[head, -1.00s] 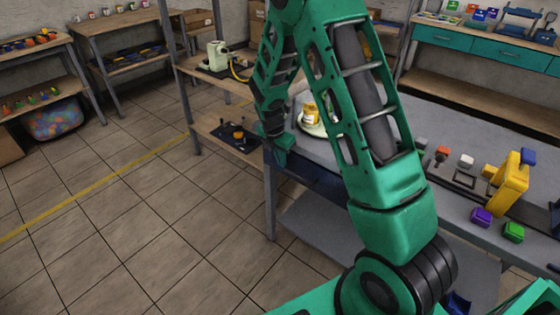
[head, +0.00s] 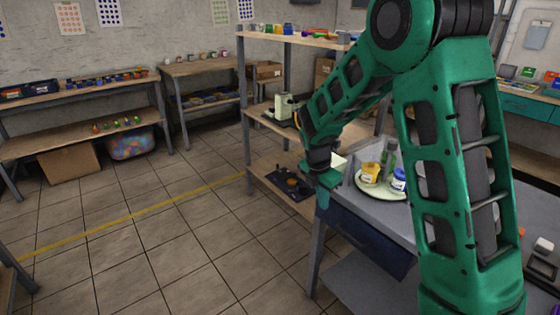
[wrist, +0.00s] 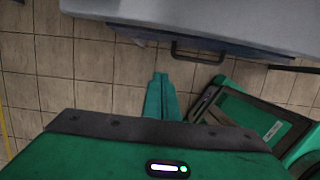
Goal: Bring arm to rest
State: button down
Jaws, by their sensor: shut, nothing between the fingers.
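My green arm reaches across the right side of the head view and bends down at the left end of the grey table (head: 350,215). My gripper (head: 322,196) points down beside the table's left edge. In the wrist view its two green fingers (wrist: 161,80) lie together, shut and empty, above the tiled floor. The table's edge and a drawer with a dark handle (wrist: 205,52) lie just beyond the fingertips. I cannot tell whether the gripper touches the table.
A pale round tray (head: 372,188) on the table holds a yellow jar (head: 371,172) and a blue-and-white jar (head: 398,179). A wooden shelf unit (head: 262,110) stands behind the gripper. The tiled floor (head: 160,235) to the left is clear.

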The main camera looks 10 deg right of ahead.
jog(key=s+d+r+m+g+y, duration=0.1)
jog(key=s+d+r+m, duration=0.4)
jog(key=s+m, duration=0.25)
jog(key=s+d+r+m, duration=0.5)
jog(key=s+d+m, duration=0.15)
jog(key=s, duration=0.25)
jog(key=s+r+m+y, duration=0.1)
jog(key=s+r+m, duration=0.2)
jog(key=s+m, duration=1.2)
jog(key=s, duration=0.4)
jog(key=shift+s+d+y, duration=0.15)
jog(key=shift+s+y, duration=0.25)
